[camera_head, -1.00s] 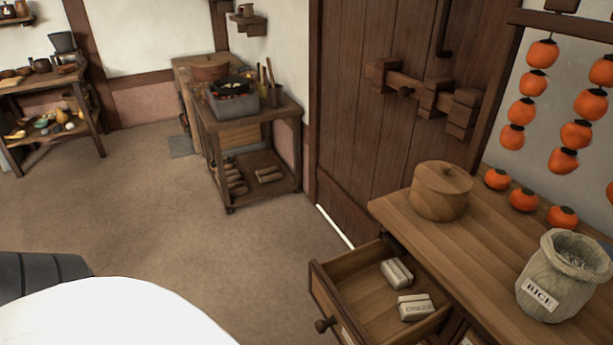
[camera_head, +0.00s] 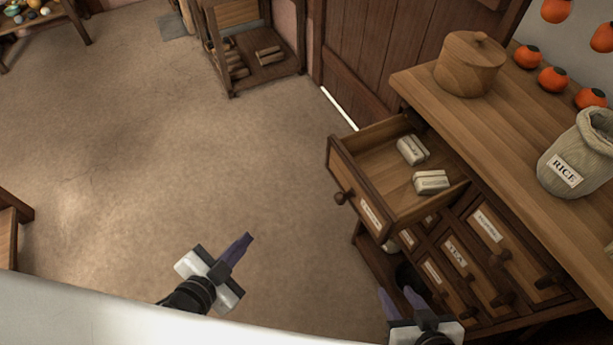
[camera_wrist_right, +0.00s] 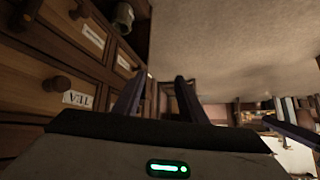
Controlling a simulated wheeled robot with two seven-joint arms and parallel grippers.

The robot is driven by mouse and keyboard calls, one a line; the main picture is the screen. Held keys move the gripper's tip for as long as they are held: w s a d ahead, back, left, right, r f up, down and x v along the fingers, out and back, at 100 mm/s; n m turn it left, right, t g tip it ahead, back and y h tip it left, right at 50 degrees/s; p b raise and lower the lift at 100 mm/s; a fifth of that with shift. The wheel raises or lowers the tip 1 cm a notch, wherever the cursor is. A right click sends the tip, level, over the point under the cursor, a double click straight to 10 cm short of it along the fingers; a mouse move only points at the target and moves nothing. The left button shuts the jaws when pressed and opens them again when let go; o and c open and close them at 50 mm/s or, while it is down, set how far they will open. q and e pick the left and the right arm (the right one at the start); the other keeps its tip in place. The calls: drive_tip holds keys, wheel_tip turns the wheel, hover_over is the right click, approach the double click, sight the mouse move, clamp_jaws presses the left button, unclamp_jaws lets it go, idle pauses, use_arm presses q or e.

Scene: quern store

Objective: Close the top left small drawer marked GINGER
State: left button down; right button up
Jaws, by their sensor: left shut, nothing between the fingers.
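The top left small drawer (camera_head: 350,174) is pulled well out of the wooden chest, with a round knob (camera_head: 341,198) and a pale label (camera_head: 371,215) too small to read. Two wrapped packets, one at the back (camera_head: 412,150) and one nearer (camera_head: 431,182), lie inside it. My left gripper (camera_head: 247,240) is shut and empty, over the floor to the left of and nearer than the drawer, apart from it. My right gripper (camera_head: 402,296) is open and empty, below the drawer beside the chest's lower fronts; its fingers (camera_wrist_right: 157,92) show apart in the right wrist view.
Other labelled small drawers (camera_head: 487,225) sit shut in the chest. On its top (camera_head: 505,120) stand a lidded wooden pot (camera_head: 468,70), a RICE sack (camera_head: 575,165) and orange fruits (camera_head: 553,80). The floor (camera_head: 200,150) left of the drawer is clear.

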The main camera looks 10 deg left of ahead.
sight(341, 174)
use_arm(q)
drive_tip(key=w+d+r+m+t+h+b, duration=0.1)
drive_tip(key=w+d+r+m+h+b, duration=0.3)
drive_tip(key=m, duration=1)
drive_tip(key=w+a+r+m+t+h+p, duration=0.1)
drive_tip(key=r+m+h, duration=0.5)
drive_tip(key=m, duration=0.8)
drive_tip(key=w+d+m+g, duration=0.1)
drive_tip(key=w+d+m, duration=0.1)
drive_tip(key=d+m, duration=0.1)
drive_tip(key=w+d+r+m+g+h+p, duration=0.1)
drive_tip(key=w+d+m, duration=0.1)
drive_tip(key=d, duration=0.3)
drive_tip(key=w+d+r+m+h+p, duration=0.1)
drive_tip(key=w+d+m, duration=0.1)
drive_tip(key=d+m, duration=0.2)
drive_tip(key=shift+d+g, duration=0.4)
drive_tip(key=shift+w+d+f, duration=0.1)
drive_tip(key=shift+w+d, duration=0.15)
drive_tip(key=shift+d, duration=0.05)
